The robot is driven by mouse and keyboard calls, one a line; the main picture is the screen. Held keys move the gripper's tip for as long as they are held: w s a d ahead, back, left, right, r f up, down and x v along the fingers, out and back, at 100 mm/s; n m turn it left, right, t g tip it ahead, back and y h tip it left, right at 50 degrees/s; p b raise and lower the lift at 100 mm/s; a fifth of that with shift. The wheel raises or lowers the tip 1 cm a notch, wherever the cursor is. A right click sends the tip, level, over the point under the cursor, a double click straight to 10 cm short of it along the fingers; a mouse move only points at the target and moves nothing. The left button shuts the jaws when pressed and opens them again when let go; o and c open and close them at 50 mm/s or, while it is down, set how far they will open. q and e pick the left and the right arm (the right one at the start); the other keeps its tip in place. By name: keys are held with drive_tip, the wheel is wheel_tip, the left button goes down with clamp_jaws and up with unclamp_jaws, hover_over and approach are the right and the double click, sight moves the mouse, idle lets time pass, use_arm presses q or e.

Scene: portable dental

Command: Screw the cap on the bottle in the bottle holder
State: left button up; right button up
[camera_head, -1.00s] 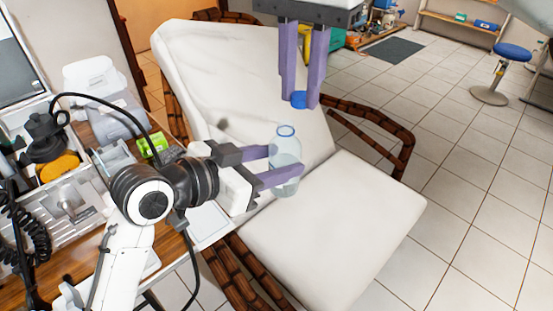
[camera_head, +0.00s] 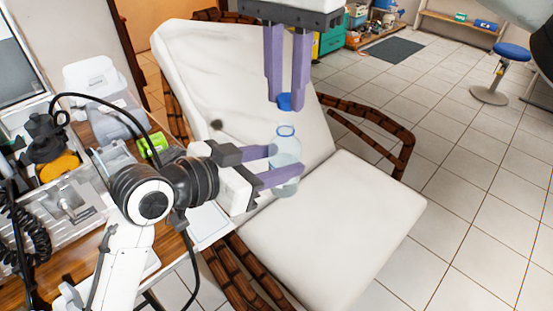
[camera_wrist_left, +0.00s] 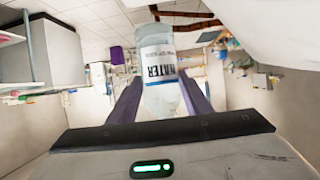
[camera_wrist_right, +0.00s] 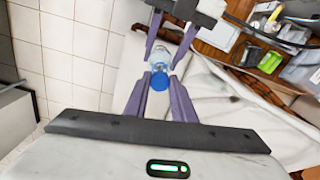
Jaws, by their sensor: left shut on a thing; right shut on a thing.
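A clear bottle (camera_head: 286,150) with an open, uncapped neck stands upright in the jaws of my left gripper (camera_head: 270,166), which is shut on it. My right gripper (camera_head: 284,104) points down from the top of the head view and is shut on a blue cap (camera_head: 284,101). The cap is a little above the bottle's mouth, apart from it. In the right wrist view the cap (camera_wrist_right: 160,81) is between the fingertips, with the bottle (camera_wrist_right: 162,60) beyond it. No bottle holder is clearly identifiable.
A white reclining chair (camera_head: 330,230) with brown wicker arms lies beneath the grippers. At left, a wooden worktop carries clear trays (camera_head: 75,205), a green item (camera_head: 152,145) and an orange lid (camera_head: 58,166). A blue stool (camera_head: 513,52) stands far right on open tiled floor.

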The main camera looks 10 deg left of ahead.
sight(285, 99)
drive_tip(key=shift+f, duration=0.6)
drive_tip(key=shift+s, duration=0.1)
idle(0.3)
drive_tip(key=shift+f, duration=0.85)
drive_tip(key=shift+f, duration=0.6)
